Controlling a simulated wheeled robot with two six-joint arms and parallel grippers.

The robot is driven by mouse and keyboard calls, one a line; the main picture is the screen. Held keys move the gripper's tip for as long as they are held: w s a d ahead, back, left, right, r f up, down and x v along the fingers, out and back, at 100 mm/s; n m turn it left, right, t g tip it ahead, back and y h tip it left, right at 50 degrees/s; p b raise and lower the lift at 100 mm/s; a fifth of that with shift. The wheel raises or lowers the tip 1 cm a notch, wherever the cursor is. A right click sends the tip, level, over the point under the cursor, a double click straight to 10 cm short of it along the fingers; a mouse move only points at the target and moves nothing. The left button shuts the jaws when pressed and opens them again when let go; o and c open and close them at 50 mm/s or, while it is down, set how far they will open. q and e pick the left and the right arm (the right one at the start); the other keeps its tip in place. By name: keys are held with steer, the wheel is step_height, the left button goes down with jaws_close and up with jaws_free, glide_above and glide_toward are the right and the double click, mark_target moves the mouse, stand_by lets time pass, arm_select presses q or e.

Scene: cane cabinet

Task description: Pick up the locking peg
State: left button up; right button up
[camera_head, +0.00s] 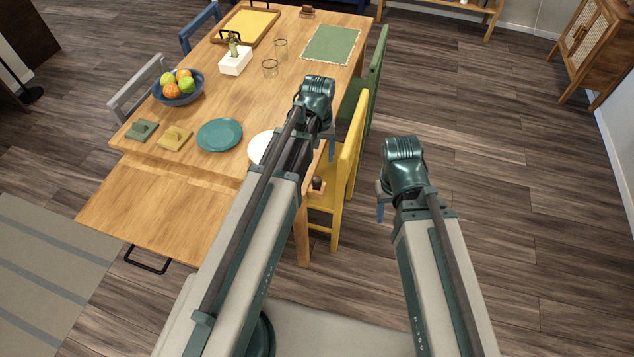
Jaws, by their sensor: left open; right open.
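I cannot make out the locking peg for certain. A small dark knob on a wooden block (317,183) shows beside the table's near right corner, by the yellow chair, and may be it. My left gripper (329,148) is at the right edge of the table, above and behind that knob in the picture, mostly hidden by its own arm. My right gripper (380,210) is over the floor to the right of the yellow chair, with only a small bluish part showing. Both grippers are open, and I see nothing held in either.
The wooden table (185,205) carries a teal plate (219,135), a white plate (258,147) partly behind my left arm, a fruit bowl (178,94) and glasses. The yellow chair (350,150) and green chair (378,75) line its right side. Floor at right is clear.

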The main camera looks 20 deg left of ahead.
mark_target(317, 179)
arm_select(q)
step_height(317, 179, down, 9)
steer(key=b, duration=0.8)
steer(key=shift+r+b, duration=0.15)
steer(key=shift+b, duration=0.15)
steer(key=f+b, duration=0.5)
steer(key=shift+w+a+f, duration=0.15)
steer(key=shift+w+a, duration=0.1)
steer(key=shift+w, duration=0.05)
jaws_close()
